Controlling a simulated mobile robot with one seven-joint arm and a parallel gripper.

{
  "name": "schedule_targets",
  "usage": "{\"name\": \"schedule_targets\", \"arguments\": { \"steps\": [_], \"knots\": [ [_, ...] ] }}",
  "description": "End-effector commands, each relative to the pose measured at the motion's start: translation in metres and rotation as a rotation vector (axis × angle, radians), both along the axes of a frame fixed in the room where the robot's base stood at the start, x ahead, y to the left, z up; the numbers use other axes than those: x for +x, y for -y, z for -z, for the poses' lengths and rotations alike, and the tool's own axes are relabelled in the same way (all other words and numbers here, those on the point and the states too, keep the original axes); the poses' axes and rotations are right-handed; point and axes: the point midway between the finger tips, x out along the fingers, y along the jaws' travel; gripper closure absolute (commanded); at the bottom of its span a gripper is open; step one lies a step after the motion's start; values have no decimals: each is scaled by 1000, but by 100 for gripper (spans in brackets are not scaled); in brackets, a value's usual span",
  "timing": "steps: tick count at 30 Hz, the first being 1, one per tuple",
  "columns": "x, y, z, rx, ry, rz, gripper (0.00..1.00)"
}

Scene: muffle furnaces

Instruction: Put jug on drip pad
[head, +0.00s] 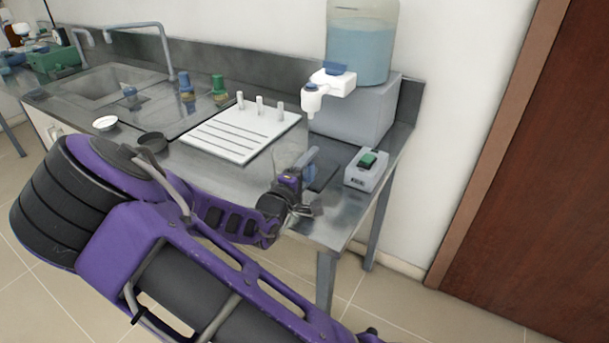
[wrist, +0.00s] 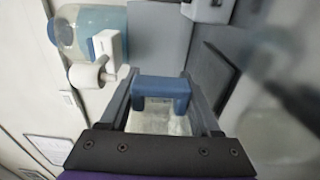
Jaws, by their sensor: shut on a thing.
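The jug is clear with a blue handle (wrist: 160,88); its clear body (wrist: 163,122) shows below the handle in the wrist view. My gripper (head: 298,190) is shut on the handle, which sits between the two fingers (wrist: 160,95). In the head view the faint jug (head: 288,160) is at the bench's front right, partly hidden by my gripper. The drip pad (head: 323,178) is a dark flat square just right of the jug, partly covered by my gripper and the handle. I cannot tell whether the jug's base touches the bench.
A water tank (head: 362,45) with a white tap (head: 325,88) stands on a grey block (head: 355,115) behind the pad. A box with a green switch (head: 366,168) is right of the pad. A white rack (head: 240,137) with pegs lies left. A sink (head: 105,85) is farther left.

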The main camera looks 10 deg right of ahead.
Motion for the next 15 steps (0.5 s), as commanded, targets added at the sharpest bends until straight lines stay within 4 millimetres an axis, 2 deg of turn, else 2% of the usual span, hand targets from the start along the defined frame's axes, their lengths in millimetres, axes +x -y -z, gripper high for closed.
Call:
{"name": "schedule_targets", "arguments": {
  "steps": [5,15],
  "knots": [
    [12,13,7,-1,2,2,92],
    [37,38,6,-1,1,2,92]
  ]
}}
